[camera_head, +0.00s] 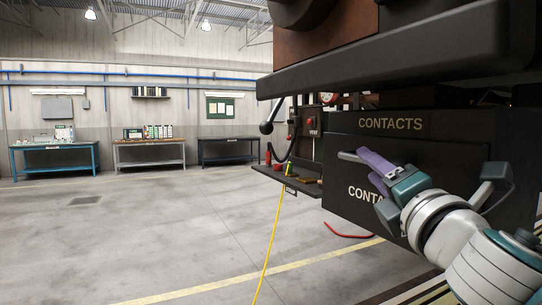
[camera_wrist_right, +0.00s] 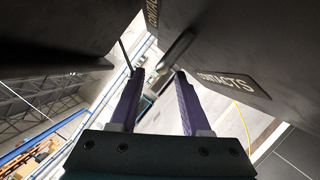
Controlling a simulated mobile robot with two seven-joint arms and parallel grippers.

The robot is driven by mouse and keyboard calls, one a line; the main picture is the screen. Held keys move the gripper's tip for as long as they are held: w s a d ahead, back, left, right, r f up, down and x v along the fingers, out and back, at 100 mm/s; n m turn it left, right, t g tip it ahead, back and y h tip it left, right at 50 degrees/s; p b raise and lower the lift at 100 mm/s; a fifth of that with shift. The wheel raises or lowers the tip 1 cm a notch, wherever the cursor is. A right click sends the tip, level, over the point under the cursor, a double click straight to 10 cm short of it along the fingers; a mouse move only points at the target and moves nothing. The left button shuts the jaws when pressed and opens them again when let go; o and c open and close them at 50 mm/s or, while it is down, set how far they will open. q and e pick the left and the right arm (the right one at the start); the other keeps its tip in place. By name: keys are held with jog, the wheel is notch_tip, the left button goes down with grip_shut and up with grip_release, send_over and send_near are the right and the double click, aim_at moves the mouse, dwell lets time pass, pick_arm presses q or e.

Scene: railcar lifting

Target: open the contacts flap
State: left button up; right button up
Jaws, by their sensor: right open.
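The contacts flap (camera_head: 345,178) is a dark panel on the front of a black box under the railcar. It looks closed and carries pale "CONTACTS" lettering, partly hidden by my gripper. A grey bar handle (camera_head: 351,156) stands out near its upper part; it also shows in the right wrist view (camera_wrist_right: 176,48). My right gripper (camera_head: 366,167) has purple fingers, spread open, at the handle. In the right wrist view the fingers (camera_wrist_right: 160,76) are apart, with the handle just beyond and roughly between their tips. I cannot tell whether they touch it. My left gripper is out of view.
The railcar's dark underframe (camera_head: 400,62) overhangs the box (camera_head: 450,123). Left of it, an open compartment has a lowered shelf (camera_head: 290,181), and a yellow cable (camera_head: 271,240) runs down to the floor. A red hose (camera_head: 345,232) lies below. The floor at left is clear.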

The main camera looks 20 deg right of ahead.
aim_at(370, 188)
jog(key=x, duration=0.5)
grip_shut()
dwell(0.3)
dwell(1.0)
